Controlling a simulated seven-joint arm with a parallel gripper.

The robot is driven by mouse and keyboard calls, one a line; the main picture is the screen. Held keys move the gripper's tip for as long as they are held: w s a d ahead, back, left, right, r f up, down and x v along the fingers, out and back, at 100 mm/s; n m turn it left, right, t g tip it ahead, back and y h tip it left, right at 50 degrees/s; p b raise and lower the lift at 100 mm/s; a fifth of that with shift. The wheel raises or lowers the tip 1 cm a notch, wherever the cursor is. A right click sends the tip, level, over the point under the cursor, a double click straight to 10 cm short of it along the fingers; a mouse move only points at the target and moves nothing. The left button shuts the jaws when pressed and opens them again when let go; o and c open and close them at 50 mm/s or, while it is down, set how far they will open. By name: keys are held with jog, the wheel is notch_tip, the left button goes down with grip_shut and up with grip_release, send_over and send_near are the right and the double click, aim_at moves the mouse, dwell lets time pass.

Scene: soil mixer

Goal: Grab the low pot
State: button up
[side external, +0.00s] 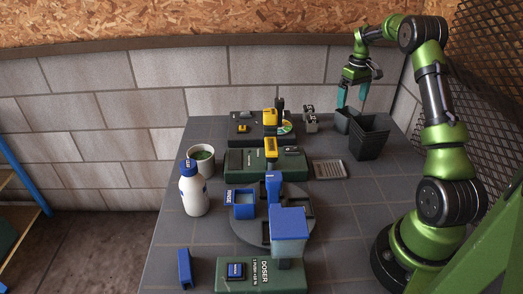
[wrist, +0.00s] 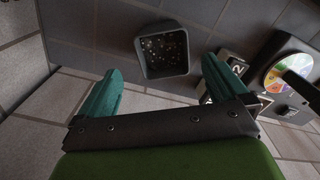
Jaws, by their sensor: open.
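In the wrist view a grey square pot (wrist: 163,52), apparently the low one, has small specks inside. It appears beyond and between the two teal fingers of my gripper (wrist: 161,70), with no clear contact.
A dark device with a coloured disc (side external: 285,128) lies farther left. A grey plate (side external: 329,169), green-based machines and a white bottle (side external: 193,190) stand nearer. A block wall is behind.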

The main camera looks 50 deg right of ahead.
aim_at(343, 117)
jog(key=f, duration=0.8)
jog(key=shift+w+a+f, duration=0.15)
jog(key=shift+w+f, duration=0.05)
jog(key=shift+f, duration=0.2)
jog(key=shift+c, duration=0.5)
jog(key=c, duration=0.9)
